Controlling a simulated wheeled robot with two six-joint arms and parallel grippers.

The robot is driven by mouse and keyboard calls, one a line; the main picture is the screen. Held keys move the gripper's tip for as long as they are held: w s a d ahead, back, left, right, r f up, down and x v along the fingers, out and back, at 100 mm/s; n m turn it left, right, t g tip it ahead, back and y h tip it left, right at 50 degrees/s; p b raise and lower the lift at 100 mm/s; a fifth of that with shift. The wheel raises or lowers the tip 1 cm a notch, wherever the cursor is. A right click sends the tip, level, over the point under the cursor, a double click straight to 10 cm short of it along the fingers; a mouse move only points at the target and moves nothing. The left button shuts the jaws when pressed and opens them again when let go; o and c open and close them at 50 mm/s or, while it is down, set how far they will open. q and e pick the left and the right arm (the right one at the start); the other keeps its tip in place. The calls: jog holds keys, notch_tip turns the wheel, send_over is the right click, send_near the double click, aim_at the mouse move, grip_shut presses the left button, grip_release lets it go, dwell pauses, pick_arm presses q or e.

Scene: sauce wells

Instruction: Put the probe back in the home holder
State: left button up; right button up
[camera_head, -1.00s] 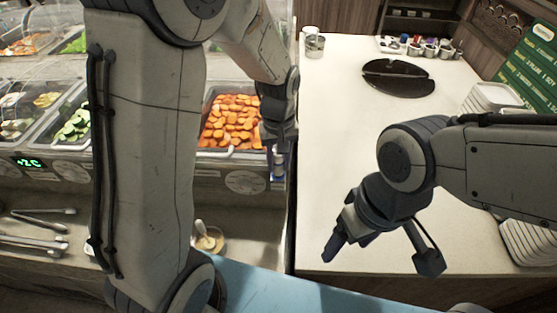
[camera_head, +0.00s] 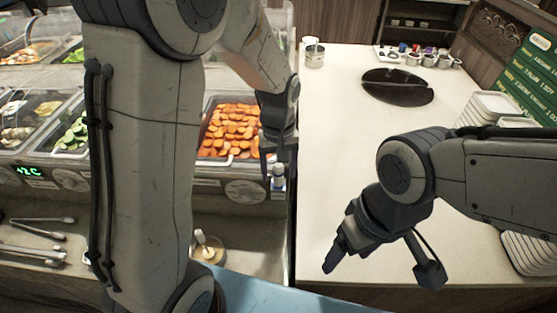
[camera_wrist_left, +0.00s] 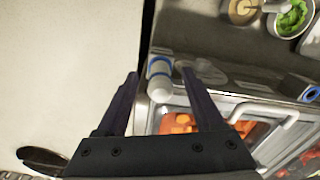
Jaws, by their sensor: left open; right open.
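A white cylinder with a blue band (camera_wrist_left: 160,78), which may be the probe, stands at the counter edge beside the carrot pan in the left wrist view. It also shows in the head view (camera_head: 279,179), just below my left gripper (camera_head: 279,160). My left gripper (camera_wrist_left: 158,74) is open, with its fingers on either side of the cylinder in the picture; I cannot tell whether they touch it. A dark fitting with a blue ring (camera_wrist_left: 311,93) shows at the right edge of the wrist view; I cannot tell whether it is the home holder. My right gripper (camera_head: 338,257) is open and empty above the pale counter.
The pan of orange slices (camera_head: 230,130) lies left of my left gripper. Several tongs (camera_head: 38,240) lie at far left.

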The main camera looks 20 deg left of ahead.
pick_arm(q)
notch_tip(320, 180, up, 9)
jog(key=shift+b, duration=0.55)
jog(key=shift+r, duration=0.45)
jog(key=shift+s+d, duration=0.1)
jog(key=s+d+f+m, duration=0.1)
jog(key=s+d+m, duration=0.1)
jog(key=s+m, duration=0.2)
jog(key=s+d+f+m, duration=0.1)
jog(key=s+d+m, duration=0.2)
jog(key=s, duration=0.6)
jog(key=s+d+f+m+h, duration=0.1)
jog(key=s+d+f+m, duration=0.1)
jog(key=s+m, duration=0.3)
jog(key=shift+s+d, duration=0.3)
jog(key=shift+s, duration=0.7)
